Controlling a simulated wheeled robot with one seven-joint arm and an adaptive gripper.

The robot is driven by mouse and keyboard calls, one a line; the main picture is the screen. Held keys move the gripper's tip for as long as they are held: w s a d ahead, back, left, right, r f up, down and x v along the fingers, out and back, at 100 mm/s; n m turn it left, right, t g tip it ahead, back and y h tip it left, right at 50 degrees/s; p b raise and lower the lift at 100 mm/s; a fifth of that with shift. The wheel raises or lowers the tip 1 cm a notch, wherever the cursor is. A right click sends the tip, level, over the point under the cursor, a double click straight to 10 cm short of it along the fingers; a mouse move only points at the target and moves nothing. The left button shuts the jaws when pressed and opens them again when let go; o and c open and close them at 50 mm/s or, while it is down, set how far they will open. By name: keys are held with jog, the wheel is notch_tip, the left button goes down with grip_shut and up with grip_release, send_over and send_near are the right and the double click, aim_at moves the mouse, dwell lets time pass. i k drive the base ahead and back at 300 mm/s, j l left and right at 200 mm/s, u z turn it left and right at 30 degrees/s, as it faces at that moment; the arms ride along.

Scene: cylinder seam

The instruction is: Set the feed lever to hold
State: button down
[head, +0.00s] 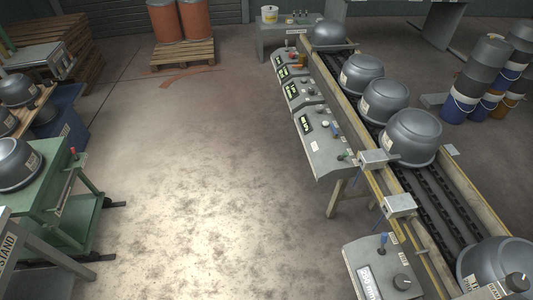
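My gripper is not in view.
A conveyor (447,204) carries several grey domed shells along the right. Grey control panels (326,158) line its left side. A black knob (402,282) is on the near box. A green bench (60,204) stands left. The middle floor is clear.

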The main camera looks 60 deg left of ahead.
aim_at(341, 158)
jog(key=i+j+u, duration=0.15)
jog(key=j+u, duration=0.3)
jog(key=i+j+u, duration=0.15)
jog(key=j+u, duration=0.15)
jog(key=u, duration=0.15)
jog(key=i+j+u, duration=0.25)
jog(key=u, duration=0.2)
